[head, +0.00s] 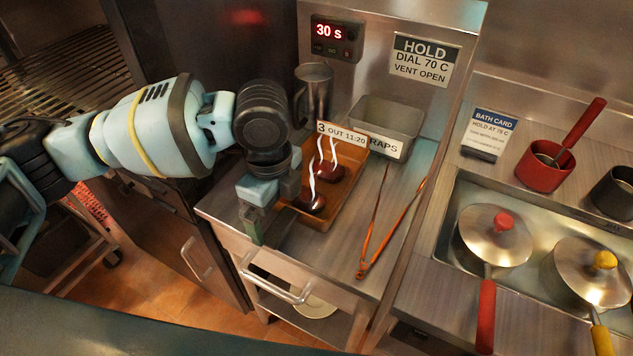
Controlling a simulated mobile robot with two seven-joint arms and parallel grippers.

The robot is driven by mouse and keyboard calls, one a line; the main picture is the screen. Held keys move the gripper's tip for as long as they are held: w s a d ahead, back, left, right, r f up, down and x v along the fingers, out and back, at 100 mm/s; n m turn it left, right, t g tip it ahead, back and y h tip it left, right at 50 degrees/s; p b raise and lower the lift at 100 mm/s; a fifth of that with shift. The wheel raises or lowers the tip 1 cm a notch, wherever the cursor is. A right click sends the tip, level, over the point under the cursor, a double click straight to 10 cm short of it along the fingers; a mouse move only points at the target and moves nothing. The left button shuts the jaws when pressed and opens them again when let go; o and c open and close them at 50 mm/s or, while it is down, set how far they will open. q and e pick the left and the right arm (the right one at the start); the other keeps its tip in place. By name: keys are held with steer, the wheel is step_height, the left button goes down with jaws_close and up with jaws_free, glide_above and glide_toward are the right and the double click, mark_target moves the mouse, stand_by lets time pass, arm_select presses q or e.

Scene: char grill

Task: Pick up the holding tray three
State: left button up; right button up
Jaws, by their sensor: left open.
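The holding tray three (343,203) is an orange-brown tray on the metal counter, with a tag reading "3 OUT 11:20" at its back edge. Dark pieces of food with white steam-like wisps lie in it. My left gripper (266,232) is at the tray's front left corner, pointing down. It is open. It hides that corner, and I cannot tell whether the tray's rim is between the fingers. My right gripper is not in view.
A metal scraps pan (392,118) and a metal jug (314,92) stand behind the tray. Orange-handled tongs (388,238) lie to its right. Lidded pots (494,238) sit in a bath further right. A drawer handle (273,283) projects below the counter.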

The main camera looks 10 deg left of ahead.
mark_target(281, 224)
arm_select(q)
step_height(281, 224, down, 5)
steer(key=shift+d+r, duration=0.1)
steer(key=shift+r, duration=0.1)
steer(key=shift+r, duration=0.1)
steer(key=c, duration=1.1)
steer(key=shift+w, duration=0.1)
